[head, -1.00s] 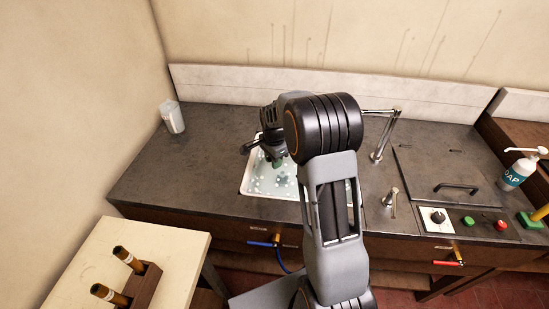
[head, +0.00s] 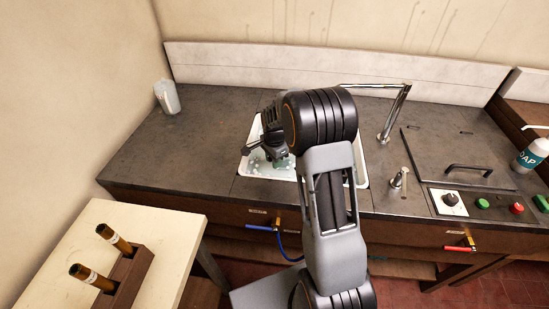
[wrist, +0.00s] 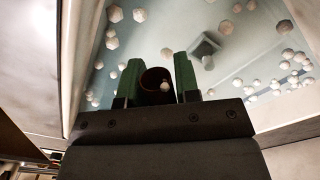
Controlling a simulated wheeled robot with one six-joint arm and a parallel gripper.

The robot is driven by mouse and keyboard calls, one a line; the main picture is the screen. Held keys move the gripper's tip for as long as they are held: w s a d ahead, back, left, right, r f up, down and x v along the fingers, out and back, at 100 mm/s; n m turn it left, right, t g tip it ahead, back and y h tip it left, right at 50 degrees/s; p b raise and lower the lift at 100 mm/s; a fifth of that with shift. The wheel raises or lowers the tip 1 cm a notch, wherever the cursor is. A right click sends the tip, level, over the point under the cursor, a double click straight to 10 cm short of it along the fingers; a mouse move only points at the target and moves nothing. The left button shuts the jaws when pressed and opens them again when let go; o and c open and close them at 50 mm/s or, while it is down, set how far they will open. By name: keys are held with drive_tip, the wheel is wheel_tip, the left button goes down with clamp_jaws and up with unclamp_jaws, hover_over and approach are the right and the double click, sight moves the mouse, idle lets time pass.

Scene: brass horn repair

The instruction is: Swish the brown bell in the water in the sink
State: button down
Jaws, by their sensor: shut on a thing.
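The white-rimmed sink (head: 362,166) is set into the dark counter, and my arm covers much of it. Its water (wrist: 225,62) is pale blue-green with clusters of white foam beads and a grey drain piece below. My gripper (head: 280,160) is over the sink, partly hidden behind my wrist. In the wrist view, its two green fingers (wrist: 158,75) are shut on the brown bell (wrist: 154,76), whose round dark opening shows between them. I cannot tell how deep the bell sits in the water. In the head view the bell is hidden.
A tall faucet (head: 393,112) and a short tap (head: 399,179) stand right of the sink. Beyond are a handled lid (head: 460,155), knobs and a soap bottle (head: 533,155). A pale bottle (head: 167,96) stands back left. A cream table (head: 165,235) holds a rack (head: 130,278) with brown tubes.

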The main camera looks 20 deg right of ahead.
drive_tip(key=shift+f+b, duration=3)
drive_tip(key=shift+f, duration=1.6)
drive_tip(key=shift+d, duration=0.15)
